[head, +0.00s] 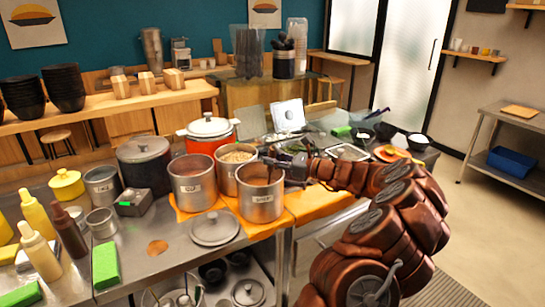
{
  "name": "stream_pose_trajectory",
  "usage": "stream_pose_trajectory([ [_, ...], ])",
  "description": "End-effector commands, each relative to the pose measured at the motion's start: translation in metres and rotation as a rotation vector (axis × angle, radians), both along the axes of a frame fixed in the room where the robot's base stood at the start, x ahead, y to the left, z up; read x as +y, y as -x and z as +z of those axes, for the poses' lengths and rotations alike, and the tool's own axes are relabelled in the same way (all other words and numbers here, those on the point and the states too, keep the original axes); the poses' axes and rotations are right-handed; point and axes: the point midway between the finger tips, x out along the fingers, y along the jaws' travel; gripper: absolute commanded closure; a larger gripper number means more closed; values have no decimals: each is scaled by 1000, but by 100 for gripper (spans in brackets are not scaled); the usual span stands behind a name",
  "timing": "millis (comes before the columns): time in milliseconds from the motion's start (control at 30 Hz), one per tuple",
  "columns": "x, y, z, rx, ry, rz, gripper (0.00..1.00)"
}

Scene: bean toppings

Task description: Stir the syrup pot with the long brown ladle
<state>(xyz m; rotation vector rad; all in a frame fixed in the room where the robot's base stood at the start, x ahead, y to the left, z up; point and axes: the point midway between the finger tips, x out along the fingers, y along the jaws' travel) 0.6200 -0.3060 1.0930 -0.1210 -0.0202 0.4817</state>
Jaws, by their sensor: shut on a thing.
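Three steel pots with dark labels stand on orange cloth at the counter's front right. My gripper (284,168) is over the mouth of the front right pot (261,201), which has brown contents. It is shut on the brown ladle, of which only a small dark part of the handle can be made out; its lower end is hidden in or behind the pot. The left pot (193,189) and the back pot (228,172), with pale beans inside, stand beside it. The labels are too small to read, so I cannot tell from them which pot holds syrup.
A loose lid (214,228) lies in front of the pots. A dark lidded pot (143,163) and a red pot with a white lid (208,133) stand behind. Bottles and a green sponge (106,265) are at left. Bowls and trays crowd the counter behind my arm.

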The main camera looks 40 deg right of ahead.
Motion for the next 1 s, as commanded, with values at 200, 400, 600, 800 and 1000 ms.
stream_pose_trajectory([
  [200,14,-13,1,-1,-1,3,100],
  [400,16,-2,1,-1,-2,-1,100],
  [600,17,3,0,0,0,1,100],
  [800,17,3,0,0,0,1,100],
  [1000,17,3,-1,0,0,1,100],
])
